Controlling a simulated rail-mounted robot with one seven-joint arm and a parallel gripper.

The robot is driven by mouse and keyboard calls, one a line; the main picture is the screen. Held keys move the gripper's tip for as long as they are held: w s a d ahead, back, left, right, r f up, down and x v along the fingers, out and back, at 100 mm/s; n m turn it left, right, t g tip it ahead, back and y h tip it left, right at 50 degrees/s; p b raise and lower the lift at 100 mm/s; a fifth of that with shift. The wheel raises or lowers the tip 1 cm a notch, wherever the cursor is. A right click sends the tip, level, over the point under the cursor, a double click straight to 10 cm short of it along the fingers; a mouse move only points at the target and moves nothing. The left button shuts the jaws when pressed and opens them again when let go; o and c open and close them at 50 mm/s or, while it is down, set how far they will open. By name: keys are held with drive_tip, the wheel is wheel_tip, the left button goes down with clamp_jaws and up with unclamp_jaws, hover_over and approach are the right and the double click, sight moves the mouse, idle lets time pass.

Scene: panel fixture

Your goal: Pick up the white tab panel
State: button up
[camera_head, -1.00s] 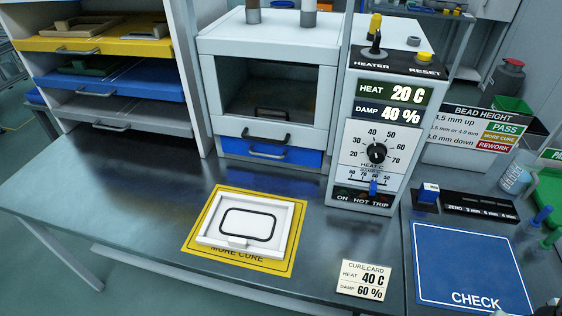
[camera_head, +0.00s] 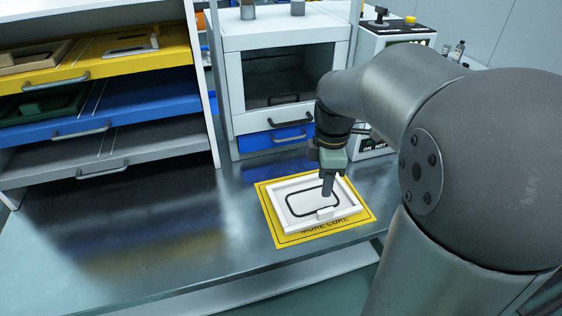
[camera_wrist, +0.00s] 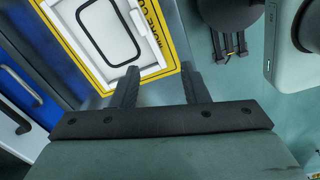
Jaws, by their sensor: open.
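The white tab panel (camera_head: 291,213) lies flat on the yellow MORE CURE mat (camera_head: 275,232). It is a white frame with a black rounded outline on its face and a small tab (camera_head: 325,213) on its front edge. My gripper (camera_head: 328,194) points down in front of the panel's right part in the head view and hides some of it. In the wrist view my gripper (camera_wrist: 157,78) has its two fingers spread with nothing between them.
A white cabinet (camera_head: 232,95) with a window and a blue drawer (camera_head: 275,139) stands behind the mat. A shelf rack with yellow (camera_head: 100,60), blue and grey trays stands at the left. The table (camera_head: 150,240) left of the mat is clear.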

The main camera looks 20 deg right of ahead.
drive_tip(key=w+d+n, duration=0.3)
drive_tip(key=d+n, duration=0.1)
hover_over(326, 210)
wheel_tip(326, 210, down, 11)
drive_tip(key=shift+s+d+f, duration=0.1)
drive_tip(key=shift+d, duration=0.05)
drive_tip(key=shift+f, duration=3.15)
clamp_jaws()
